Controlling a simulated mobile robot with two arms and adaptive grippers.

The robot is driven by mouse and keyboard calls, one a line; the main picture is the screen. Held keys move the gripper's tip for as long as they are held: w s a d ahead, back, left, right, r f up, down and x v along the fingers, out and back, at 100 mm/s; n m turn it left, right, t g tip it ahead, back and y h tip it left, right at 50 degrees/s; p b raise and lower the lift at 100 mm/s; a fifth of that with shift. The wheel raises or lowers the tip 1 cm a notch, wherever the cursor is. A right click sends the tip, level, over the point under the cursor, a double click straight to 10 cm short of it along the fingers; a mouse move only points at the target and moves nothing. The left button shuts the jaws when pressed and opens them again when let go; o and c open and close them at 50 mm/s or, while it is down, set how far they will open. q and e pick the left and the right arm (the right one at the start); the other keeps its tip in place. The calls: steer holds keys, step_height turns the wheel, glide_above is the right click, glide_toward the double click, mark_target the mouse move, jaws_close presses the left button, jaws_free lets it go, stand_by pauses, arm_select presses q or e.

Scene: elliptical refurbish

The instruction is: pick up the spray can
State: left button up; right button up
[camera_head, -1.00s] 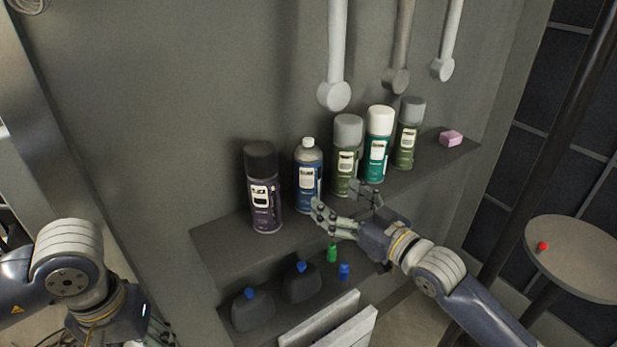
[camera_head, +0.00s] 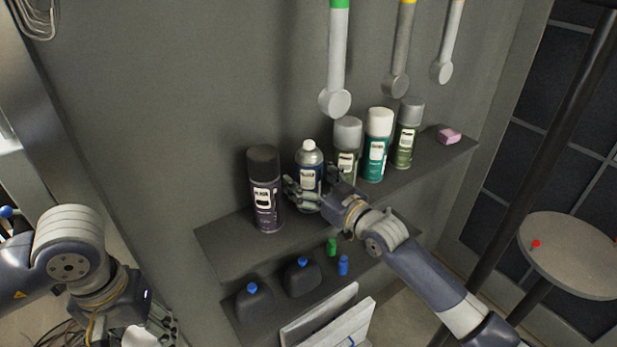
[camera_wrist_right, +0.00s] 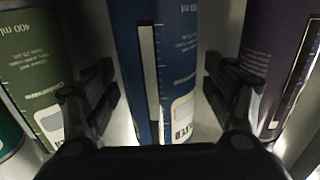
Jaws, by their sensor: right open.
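Several spray cans stand upright in a row on the upper shelf. The blue can with a white cap (camera_head: 309,160) stands second from the left. A dark purple can with a black cap (camera_head: 265,190) is at its left, and an olive can with a grey cap (camera_head: 347,135) at its right. My right gripper (camera_head: 312,186) is open in front of the blue can. In the right wrist view the blue can (camera_wrist_right: 168,60) stands between the open fingers, with the olive can (camera_wrist_right: 45,60) and purple can (camera_wrist_right: 275,50) outside them. My left gripper (camera_head: 160,328) is low at the left, partly cut off.
A teal can with a white cap (camera_head: 376,150), another grey-capped can (camera_head: 407,135) and a pink block (camera_head: 448,136) stand farther right on the shelf (camera_head: 225,245). Dark bottles (camera_head: 302,280) and small green and blue bottles are below. Neighbouring cans leave narrow gaps.

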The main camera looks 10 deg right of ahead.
mark_target(309, 167)
steer(key=shift+s, duration=0.1)
steer(key=shift+c, duration=0.6)
steer(key=c, duration=1.2)
steer(key=shift+o, duration=0.2)
steer(key=shift+r, duration=0.1)
steer(key=shift+r+b, duration=0.3)
steer(key=shift+r, duration=0.3)
step_height(309, 167, up, 2)
steer(key=shift+s+r+b, duration=0.1)
steer(key=shift+s+b, duration=0.05)
steer(key=shift+b, duration=0.45)
steer(key=s+a+r+b, duration=0.1)
steer(key=s+a+b, duration=0.2)
steer(key=s, duration=1.2)
steer(key=shift+s+r, duration=0.15)
steer(key=shift+r, duration=0.15)
steer(key=shift+a, duration=0.1)
